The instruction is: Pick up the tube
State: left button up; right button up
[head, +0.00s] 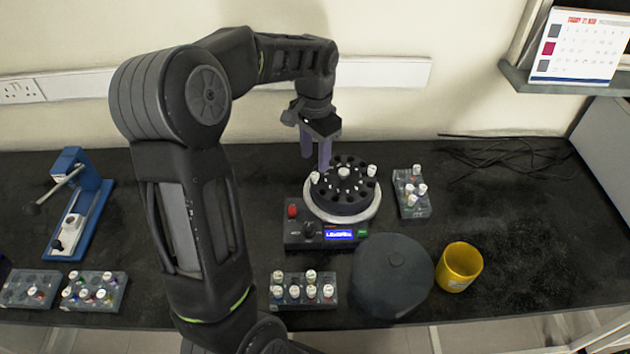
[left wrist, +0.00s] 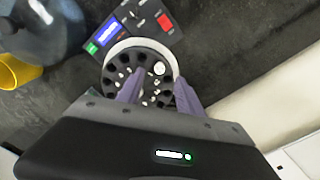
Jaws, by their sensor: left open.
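White-capped tubes stand in the black rotor (head: 345,190) of a small centrifuge; one tube (head: 371,170) is at the rotor's right and another (head: 315,176) at its left. The frames do not show which tube is meant. My left gripper (head: 316,158) is open above the back left edge of the rotor, with purple fingers pointing down. In the left wrist view, the left gripper's fingers (left wrist: 157,88) are apart over the rotor (left wrist: 118,73), with no tube visibly held. The fingers hide part of the rotor there. My right gripper is not in view.
Tube racks stand at right (head: 413,205), front (head: 303,292) and front left (head: 95,292). A dark round lid (head: 393,277) and a yellow cup (head: 459,267) are in front. A blue press (head: 85,210) stands at left. The back right bench holds cables (head: 510,150).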

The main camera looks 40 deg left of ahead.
aim_at(315, 175)
pick_arm(q)
jog(key=shift+f+p, duration=0.7)
jog(key=shift+f, duration=1.9)
grip_shut()
